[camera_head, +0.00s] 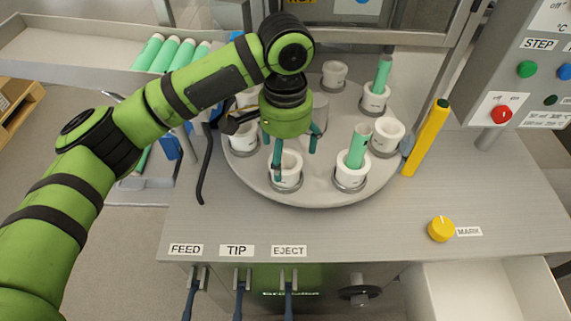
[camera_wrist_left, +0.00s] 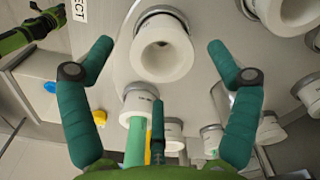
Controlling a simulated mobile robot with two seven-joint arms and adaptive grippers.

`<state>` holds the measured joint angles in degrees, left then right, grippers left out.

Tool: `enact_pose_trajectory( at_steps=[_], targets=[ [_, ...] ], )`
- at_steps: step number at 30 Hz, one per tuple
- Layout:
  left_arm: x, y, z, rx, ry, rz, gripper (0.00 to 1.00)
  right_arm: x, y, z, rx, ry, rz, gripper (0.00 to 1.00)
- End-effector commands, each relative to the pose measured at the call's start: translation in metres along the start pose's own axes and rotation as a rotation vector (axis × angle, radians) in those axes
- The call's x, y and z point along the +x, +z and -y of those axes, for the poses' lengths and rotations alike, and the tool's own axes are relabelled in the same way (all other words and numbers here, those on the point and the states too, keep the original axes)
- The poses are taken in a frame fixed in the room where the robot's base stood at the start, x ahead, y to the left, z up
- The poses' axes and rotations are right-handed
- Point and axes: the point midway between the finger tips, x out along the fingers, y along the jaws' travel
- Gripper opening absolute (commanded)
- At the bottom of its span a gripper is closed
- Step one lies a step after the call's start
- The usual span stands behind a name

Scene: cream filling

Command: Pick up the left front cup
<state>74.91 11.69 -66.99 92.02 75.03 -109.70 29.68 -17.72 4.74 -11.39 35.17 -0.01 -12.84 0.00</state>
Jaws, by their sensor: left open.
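The white front cup (camera_head: 287,172) sits in a metal ring holder near the front edge of the round turntable (camera_head: 308,198). My left gripper (camera_head: 295,166) is above it with fingers pointing down, open and empty. In the left wrist view the same cup (camera_wrist_left: 162,52) lies between the two spread fingertips (camera_wrist_left: 160,47), its round opening facing the camera. A gap shows on each side of it. I cannot tell the height gap. Another white cup (camera_head: 243,140) stands further left, partly hidden by my arm. My right gripper is not in view.
A white cup with a green tube (camera_head: 357,150) stands right of the gripper. More cups, one with a green tube (camera_head: 381,75), ring the turntable around a metal cylinder (camera_head: 320,112). A yellow lever (camera_head: 428,137) and yellow knob (camera_head: 440,229) are at right.

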Motion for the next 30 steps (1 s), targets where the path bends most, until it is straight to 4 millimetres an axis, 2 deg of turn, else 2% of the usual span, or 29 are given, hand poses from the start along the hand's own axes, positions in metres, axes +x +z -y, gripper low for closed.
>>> enact_pose_trajectory(
  at_steps=[2, 6, 14, 15, 19, 20, 30],
  targets=[
    [0.012, 0.001, 0.000, -0.001, 0.000, 0.004, 0.89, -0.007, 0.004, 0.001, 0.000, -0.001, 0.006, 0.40],
    [0.029, 0.001, 0.001, -0.001, 0.000, 0.002, 0.89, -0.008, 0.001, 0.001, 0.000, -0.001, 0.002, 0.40],
    [0.034, 0.000, 0.001, 0.000, -0.001, 0.000, 0.89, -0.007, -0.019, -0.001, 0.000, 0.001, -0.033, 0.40],
    [0.034, 0.000, 0.001, 0.000, -0.001, 0.000, 0.81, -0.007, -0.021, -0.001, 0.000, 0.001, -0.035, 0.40],
    [0.034, 0.000, 0.001, 0.000, 0.000, 0.000, 0.29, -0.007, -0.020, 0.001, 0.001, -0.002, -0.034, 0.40],
    [0.034, 0.000, 0.001, 0.000, 0.000, 0.000, 0.26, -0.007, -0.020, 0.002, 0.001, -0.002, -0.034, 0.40],
    [0.032, 0.000, 0.001, -0.001, 0.000, 0.001, 0.25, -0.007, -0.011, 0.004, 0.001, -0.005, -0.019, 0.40]
  ],
)
